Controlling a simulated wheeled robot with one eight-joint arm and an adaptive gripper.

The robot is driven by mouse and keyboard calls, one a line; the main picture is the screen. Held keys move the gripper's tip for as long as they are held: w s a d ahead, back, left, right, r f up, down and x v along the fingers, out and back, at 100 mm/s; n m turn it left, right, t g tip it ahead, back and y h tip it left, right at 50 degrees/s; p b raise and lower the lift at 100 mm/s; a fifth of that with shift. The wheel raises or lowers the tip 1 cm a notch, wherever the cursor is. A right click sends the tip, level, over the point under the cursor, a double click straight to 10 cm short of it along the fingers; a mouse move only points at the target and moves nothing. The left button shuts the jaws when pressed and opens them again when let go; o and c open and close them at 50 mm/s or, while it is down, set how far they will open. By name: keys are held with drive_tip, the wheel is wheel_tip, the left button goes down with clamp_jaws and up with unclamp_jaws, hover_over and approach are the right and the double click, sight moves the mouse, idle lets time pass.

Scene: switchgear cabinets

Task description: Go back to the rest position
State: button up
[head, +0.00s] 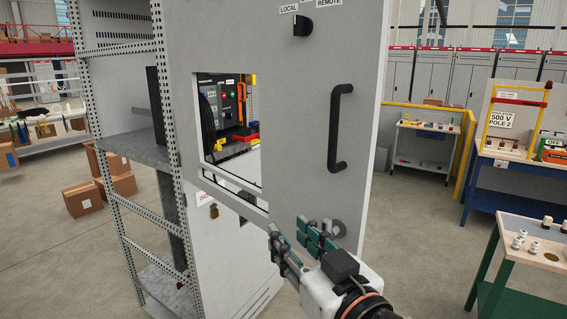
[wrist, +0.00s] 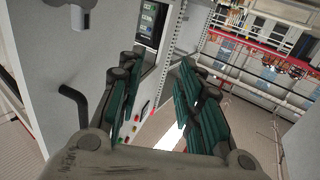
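My gripper (head: 303,243) is in front of the lower part of the grey cabinet door (head: 285,130), at the bottom middle of the head view. Its teal-padded fingers are apart, with nothing seen between them. In the wrist view my gripper (wrist: 158,105) also shows open and empty, the fingers spread to left and right. The door's black handle (head: 338,130) is above and right of the fingers; it also shows in the wrist view (wrist: 76,105), left of them. Whether a fingertip touches the door cannot be told.
A black rotary switch (head: 302,26) sits high on the door. Left of it is an opening with equipment (head: 230,110) and a perforated frame (head: 125,210). Tables stand at right, one with a green frame (head: 535,240) close by. Boxes (head: 82,198) lie on the floor at left.

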drive_tip(key=d+f+m+g+h+b, duration=0.15)
drive_tip(key=d+f+b, duration=0.25)
drive_tip(key=f, duration=0.6)
drive_tip(key=d+f+g+h+b, duration=0.25)
drive_tip(key=f+b, duration=0.25)
drive_tip(key=f, duration=0.6)
drive_tip(key=s+d+f+m+g+h+b, duration=0.3)
drive_tip(key=s+d+f+g+b, duration=0.1)
drive_tip(key=d+f, duration=0.8)
drive_tip(key=shift+s+f+m+g+h+b, duration=0.15)
drive_tip(key=shift+s+m+g+h+b, duration=0.25)
drive_tip(key=shift+s+b, duration=0.3)
drive_tip(key=shift+a, duration=0.1)
drive_tip(key=shift+c, duration=0.6)
